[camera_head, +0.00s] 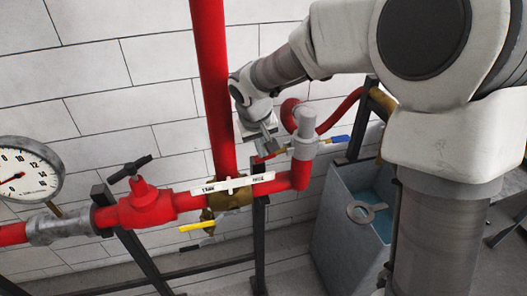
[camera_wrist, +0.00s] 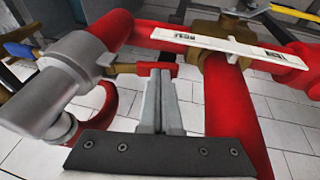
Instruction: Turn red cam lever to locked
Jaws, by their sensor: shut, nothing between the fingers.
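A small red lever-like piece (camera_wrist: 154,69) with a brass-coloured stem shows in the wrist view, beside the grey pipe fitting (camera_wrist: 60,90). In the head view the red piece (camera_head: 263,158) is small and partly hidden by my gripper (camera_head: 268,147). My gripper's two fingers (camera_wrist: 160,80) are shut together with nothing between them. Their tips are right at the red piece; I cannot tell whether they touch it. The grey fitting (camera_head: 304,137) stands just right of my gripper in the head view. Lock markings are not readable.
A white labelled bar (camera_head: 233,184) lies across a brass valve on the red pipe. A blue handle (camera_head: 341,138) and a yellow handle (camera_head: 197,226) stick out nearby. A red vertical pipe (camera_head: 212,80), gauge (camera_head: 25,171) and grey bin (camera_head: 335,215) surround the spot.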

